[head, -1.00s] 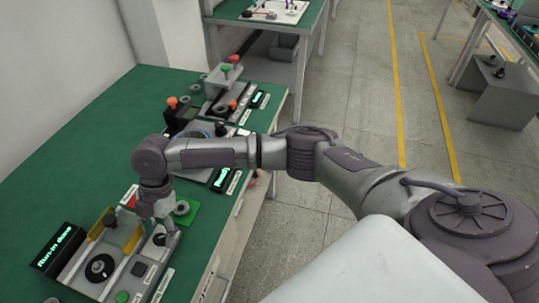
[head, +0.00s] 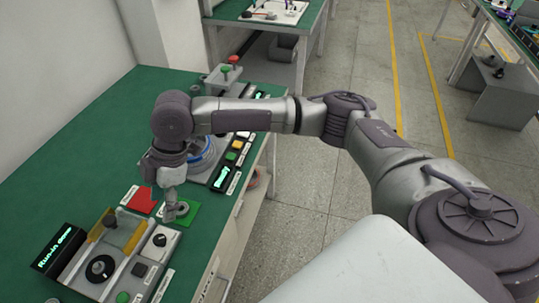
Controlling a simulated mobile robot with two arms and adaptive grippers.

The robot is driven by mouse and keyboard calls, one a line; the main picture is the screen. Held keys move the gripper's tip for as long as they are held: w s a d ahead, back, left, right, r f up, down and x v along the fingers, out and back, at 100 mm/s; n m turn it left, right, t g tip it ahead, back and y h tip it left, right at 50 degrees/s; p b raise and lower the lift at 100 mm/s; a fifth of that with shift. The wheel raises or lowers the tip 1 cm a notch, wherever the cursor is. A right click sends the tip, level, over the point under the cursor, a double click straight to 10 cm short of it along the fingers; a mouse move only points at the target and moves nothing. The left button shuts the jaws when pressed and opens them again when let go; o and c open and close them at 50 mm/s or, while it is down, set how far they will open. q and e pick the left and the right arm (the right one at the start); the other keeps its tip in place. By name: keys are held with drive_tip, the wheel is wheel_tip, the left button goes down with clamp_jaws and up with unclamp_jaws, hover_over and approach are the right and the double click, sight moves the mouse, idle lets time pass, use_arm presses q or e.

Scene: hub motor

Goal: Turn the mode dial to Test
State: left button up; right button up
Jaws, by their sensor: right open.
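The likely mode dial is a small dark knob (head: 159,240) on a white plate at the right side of the grey test station (head: 125,262). Its label and pointer are too small to read. My right gripper (head: 172,212) is open, beyond the dial and apart from it, near a grey ring part (head: 182,208) on a green square (head: 190,218). I cannot tell whether it touches the ring. The station's display (head: 58,250) reads "Run-in done". My left gripper is not in view.
A black round part (head: 100,268) and a green button (head: 122,297) are on the station. A red square (head: 142,200) lies behind it. Another station with coloured buttons (head: 232,156) stands farther back. The green table (head: 70,170) is clear on the left.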

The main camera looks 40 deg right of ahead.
drive_tip(key=s+a+f+m+t+y, duration=0.2)
drive_tip(key=s+a+f+m, duration=0.2)
drive_tip(key=s+f, duration=0.3)
drive_tip(key=s+d+f+m+h, duration=0.2)
drive_tip(key=s+d+f+m, duration=0.2)
drive_tip(key=d+f, duration=0.2)
drive_tip(key=s+d+f+m+h, duration=0.2)
drive_tip(key=d+f, duration=0.4)
drive_tip(key=f, duration=0.4)
drive_tip(key=s+d+f+m+t+h, duration=0.1)
drive_tip(key=s+d+f+m+h, duration=0.1)
drive_tip(key=s+d+f+m, duration=0.3)
drive_tip(key=shift+s+d+f+m, duration=0.35)
drive_tip(key=shift+d+f, duration=0.2)
drive_tip(key=shift+f, duration=1.1)
